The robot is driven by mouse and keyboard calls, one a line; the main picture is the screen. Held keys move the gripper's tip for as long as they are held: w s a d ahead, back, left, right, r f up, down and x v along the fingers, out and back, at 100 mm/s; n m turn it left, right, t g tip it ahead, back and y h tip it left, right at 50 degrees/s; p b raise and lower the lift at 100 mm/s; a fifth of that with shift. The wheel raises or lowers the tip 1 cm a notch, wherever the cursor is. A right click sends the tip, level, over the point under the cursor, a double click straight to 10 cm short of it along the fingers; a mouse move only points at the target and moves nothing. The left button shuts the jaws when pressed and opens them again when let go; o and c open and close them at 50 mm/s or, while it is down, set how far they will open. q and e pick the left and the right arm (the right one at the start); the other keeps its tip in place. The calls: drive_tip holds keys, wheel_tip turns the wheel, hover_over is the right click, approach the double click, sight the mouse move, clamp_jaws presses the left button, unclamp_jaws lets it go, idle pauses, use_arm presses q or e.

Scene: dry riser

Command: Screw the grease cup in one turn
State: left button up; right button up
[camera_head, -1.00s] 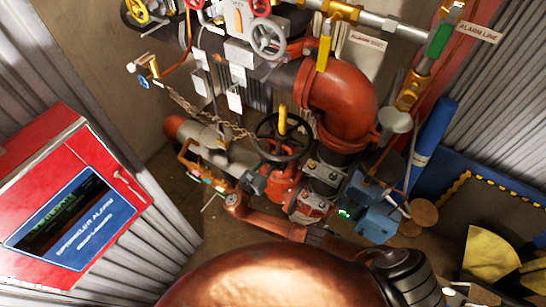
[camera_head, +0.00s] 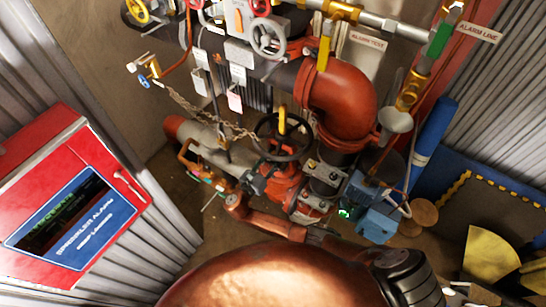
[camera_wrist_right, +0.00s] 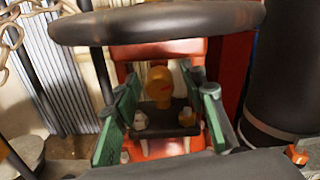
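In the right wrist view, the grease cup (camera_wrist_right: 160,82) shows as a rounded brassy yellow knob in front of a red body. My right gripper (camera_wrist_right: 164,82) has its green-padded fingers spread on either side of the knob, with a gap visible on both sides. Contact with it does not show. The black handwheel (camera_wrist_right: 160,22) crosses above the fingers and also shows in the head view (camera_head: 283,137) over the red valve body (camera_head: 287,185). I cannot clearly make out the grease cup or the right fingertips in the head view. My left gripper is in no view.
A chain (camera_head: 205,118) hangs left of the handwheel. A large red-brown pipe elbow (camera_head: 345,95) and blue boxes (camera_head: 378,222) crowd the right side. A red sprinkler alarm panel (camera_head: 75,215) stands at left. A dark pipe (camera_wrist_right: 290,70) lies close right of the fingers.

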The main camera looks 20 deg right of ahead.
drive_tip(key=v, duration=1.2)
